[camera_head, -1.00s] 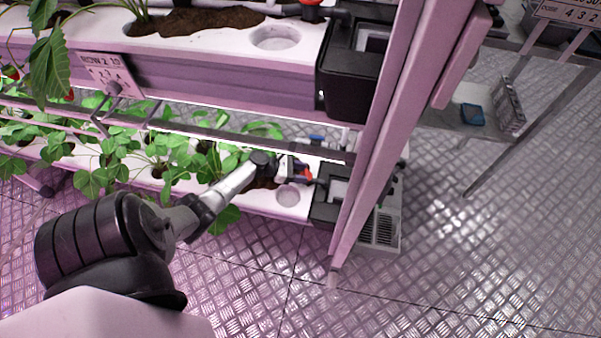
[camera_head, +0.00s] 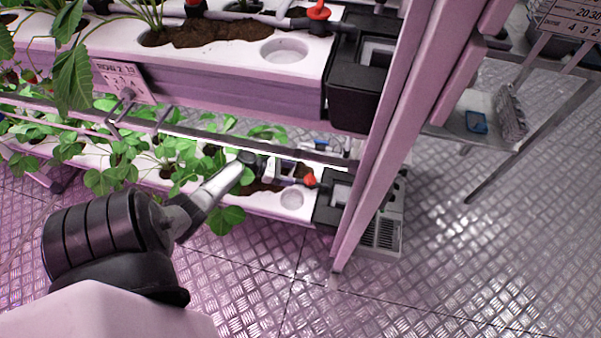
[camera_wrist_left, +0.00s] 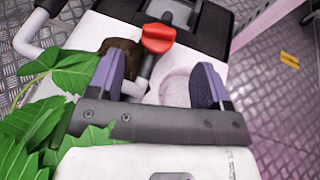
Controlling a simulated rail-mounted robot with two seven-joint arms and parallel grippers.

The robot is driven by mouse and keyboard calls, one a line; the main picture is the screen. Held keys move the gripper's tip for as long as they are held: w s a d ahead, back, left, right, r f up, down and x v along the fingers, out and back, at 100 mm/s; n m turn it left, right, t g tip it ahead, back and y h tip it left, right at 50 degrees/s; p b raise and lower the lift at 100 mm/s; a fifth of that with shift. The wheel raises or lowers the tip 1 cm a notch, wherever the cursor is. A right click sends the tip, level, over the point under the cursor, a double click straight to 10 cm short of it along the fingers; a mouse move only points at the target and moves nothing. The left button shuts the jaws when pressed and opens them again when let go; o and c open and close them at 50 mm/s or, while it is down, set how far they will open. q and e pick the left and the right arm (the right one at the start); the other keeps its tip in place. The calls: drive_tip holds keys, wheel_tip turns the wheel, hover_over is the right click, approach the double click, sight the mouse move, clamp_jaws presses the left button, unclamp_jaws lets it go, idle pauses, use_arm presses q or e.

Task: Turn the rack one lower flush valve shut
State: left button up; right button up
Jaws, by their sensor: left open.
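The lower flush valve has a red handle (camera_head: 310,180) near the right end of the lower white trough (camera_head: 262,204), by the black end box. In the left wrist view the red handle (camera_wrist_left: 158,38) stands beyond the fingers, between their lines, on a grey pipe. My left gripper (camera_head: 287,170) reaches in under the upper shelf, just left of the handle. In the wrist view its two fingers (camera_wrist_left: 160,78) are spread and empty, apart from the handle. My right gripper is not in view.
Strawberry leaves (camera_head: 120,160) crowd the left of the trough and show beside the left finger. The upper trough (camera_head: 240,60) with another red valve (camera_head: 318,12) overhangs. Pink uprights (camera_head: 395,130) stand close on the right. The metal floor in front is clear.

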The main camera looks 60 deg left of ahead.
use_arm(q)
drive_tip(key=p+v, duration=0.2)
drive_tip(key=v, duration=0.5)
drive_tip(key=shift+s+r, duration=0.1)
drive_tip(key=shift+c, duration=0.2)
